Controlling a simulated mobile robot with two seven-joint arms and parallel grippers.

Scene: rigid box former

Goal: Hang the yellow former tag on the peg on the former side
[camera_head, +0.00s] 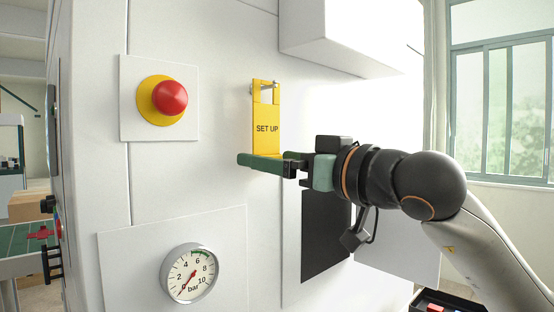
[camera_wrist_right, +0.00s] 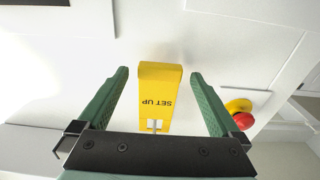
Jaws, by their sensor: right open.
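The yellow former tag (camera_head: 266,135), marked "SET UP", hangs upright on the white former side. The metal peg (camera_head: 270,86) shows through the opening at the tag's top. My right gripper (camera_head: 258,162) is at the tag's lower end, coming in from the right. In the right wrist view my right gripper (camera_wrist_right: 160,76) is open. The tag (camera_wrist_right: 158,86) shows between its two green fingers, with a visible gap on both sides. The peg (camera_wrist_right: 155,126) also shows there at the tag's opening. My left gripper is in neither view.
A red emergency button (camera_head: 170,97) on a yellow base is left of the tag. A pressure gauge (camera_head: 189,273) is below left. A white box (camera_head: 345,35) juts out above right. A dark panel (camera_head: 325,235) lies below my right gripper. The panel surface around the tag is clear.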

